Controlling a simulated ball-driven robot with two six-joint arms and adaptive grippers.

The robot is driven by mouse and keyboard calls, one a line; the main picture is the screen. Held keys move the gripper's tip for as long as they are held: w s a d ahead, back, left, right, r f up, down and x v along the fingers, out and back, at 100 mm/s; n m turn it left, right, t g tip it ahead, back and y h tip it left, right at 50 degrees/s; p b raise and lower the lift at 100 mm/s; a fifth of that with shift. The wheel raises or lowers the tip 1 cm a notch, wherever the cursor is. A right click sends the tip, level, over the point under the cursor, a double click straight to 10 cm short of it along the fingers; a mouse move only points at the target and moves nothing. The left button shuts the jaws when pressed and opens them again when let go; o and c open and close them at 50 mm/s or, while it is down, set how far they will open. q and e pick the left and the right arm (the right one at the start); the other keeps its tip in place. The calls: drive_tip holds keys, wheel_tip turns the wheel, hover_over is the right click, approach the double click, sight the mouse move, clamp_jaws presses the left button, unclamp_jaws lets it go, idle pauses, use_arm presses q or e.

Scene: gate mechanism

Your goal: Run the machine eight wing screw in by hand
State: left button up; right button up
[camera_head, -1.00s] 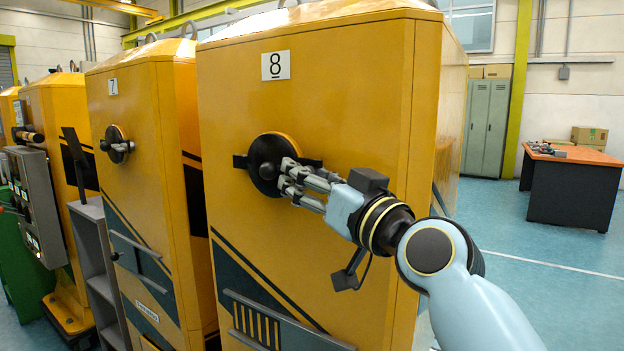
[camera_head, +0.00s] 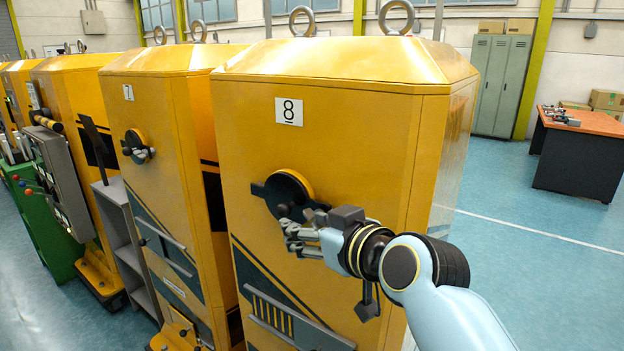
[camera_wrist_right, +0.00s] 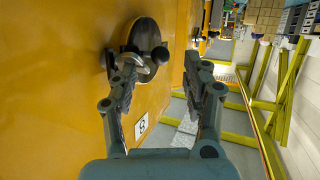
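The machine eight wing screw (camera_head: 284,188) is a dark round disc with a bar across it and a round knob, on the yellow front below the number 8 plate (camera_head: 289,111). In the right wrist view the wing screw (camera_wrist_right: 151,36) is at the upper left, its knob standing out. My right gripper (camera_head: 294,236) is at the disc's lower right edge and hides part of it. In the right wrist view my right gripper (camera_wrist_right: 165,72) has its fingers wide apart with nothing between them. The left finger overlaps the disc; contact cannot be told. My left gripper is not in view.
Machine seven (camera_head: 150,90) stands close on the left with a similar screw (camera_head: 137,147). Further left are a grey shelf unit (camera_head: 120,230) and a control panel (camera_head: 58,175). Open blue floor (camera_head: 510,260) lies to the right, with a desk (camera_head: 580,160) and lockers (camera_head: 502,85) behind.

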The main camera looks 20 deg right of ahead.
sight(314, 218)
drive_tip(key=shift+w+d+r+g+h+p, duration=0.3)
drive_tip(key=shift+w+d+g+h+p, duration=0.1)
drive_tip(key=shift+w+d+g+p, duration=0.4)
drive_tip(key=shift+w+d+f, duration=0.1)
drive_tip(key=shift+w+d, duration=0.05)
drive_tip(key=shift+d, duration=0.1)
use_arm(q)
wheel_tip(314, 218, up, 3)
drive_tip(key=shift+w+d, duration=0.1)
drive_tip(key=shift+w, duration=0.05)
use_arm(e)
drive_tip(key=shift+w+d+f, duration=0.15)
drive_tip(key=shift+w, duration=0.1)
drive_tip(key=shift+c, duration=0.2)
drive_tip(key=shift+s, duration=0.15)
drive_tip(key=c, duration=0.9)
clamp_jaws()
drive_tip(key=shift+a+n, duration=0.2)
drive_tip(key=shift+n, duration=0.1)
